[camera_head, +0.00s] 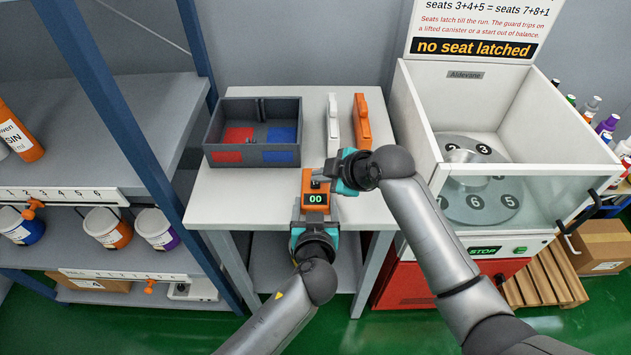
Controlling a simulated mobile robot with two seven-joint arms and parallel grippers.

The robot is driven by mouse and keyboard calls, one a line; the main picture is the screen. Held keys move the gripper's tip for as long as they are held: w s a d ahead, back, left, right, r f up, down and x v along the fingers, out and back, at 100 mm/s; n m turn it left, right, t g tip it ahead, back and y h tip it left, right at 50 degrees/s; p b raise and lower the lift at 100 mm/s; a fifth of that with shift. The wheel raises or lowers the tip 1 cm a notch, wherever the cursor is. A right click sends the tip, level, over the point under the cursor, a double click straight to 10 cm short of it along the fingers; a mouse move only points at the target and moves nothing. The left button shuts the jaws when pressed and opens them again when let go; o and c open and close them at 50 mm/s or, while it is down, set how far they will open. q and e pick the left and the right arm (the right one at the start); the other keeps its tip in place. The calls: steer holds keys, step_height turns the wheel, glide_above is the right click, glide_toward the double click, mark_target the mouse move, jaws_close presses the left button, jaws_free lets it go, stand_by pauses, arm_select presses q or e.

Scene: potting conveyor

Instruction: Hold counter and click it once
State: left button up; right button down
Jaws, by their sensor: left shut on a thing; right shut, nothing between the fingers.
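The orange counter (315,202) is near the front of the white table, its small dark display reading 00. My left gripper (313,222) is shut on the counter from its front, low side. My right gripper (330,172) is shut and empty, just above and to the right of the counter's top. A small dark part, which looks like the button, shows on top of the counter close to the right fingertips. I cannot tell whether the fingertips touch it.
On the white table (235,200) stand a grey tray (212,150) with red and blue compartments, a white upright item (333,125) and an orange one (362,120). A white machine (416,118) stands right; a shelf (150,115) with tubs stands left.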

steer(key=shift+f, duration=0.45)
stand_by(0.6)
steer(key=shift+r, duration=0.85)
steer(key=shift+r, duration=0.1)
steer(key=shift+r, duration=2.45)
arm_select(q)
steer(key=o, duration=1)
